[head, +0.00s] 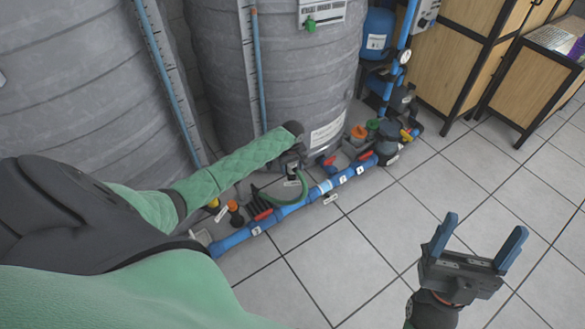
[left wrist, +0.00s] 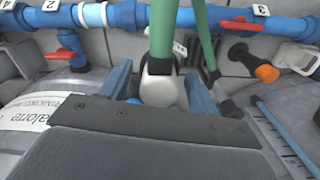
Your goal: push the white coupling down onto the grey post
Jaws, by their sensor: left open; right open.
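The white coupling (left wrist: 158,88) shows in the left wrist view, with a black collar and green hose on its upper side. It sits between the two blue fingers of my left gripper (left wrist: 160,85); the fingers are open, with a gap visible on either side. In the head view my left gripper (head: 291,162) is by the tank's foot, above the blue pipe, and largely hides the coupling. I cannot make out the grey post in either view. My right gripper (head: 485,233) is open and empty over the tiled floor.
A blue pipe (head: 293,208) with red valve handles runs along the floor. A green hose (head: 304,194) curves beside it. Large grey tanks (head: 290,70) stand behind. An orange-capped fitting (left wrist: 266,73) is right of the coupling. The tiled floor (head: 345,260) in front is clear.

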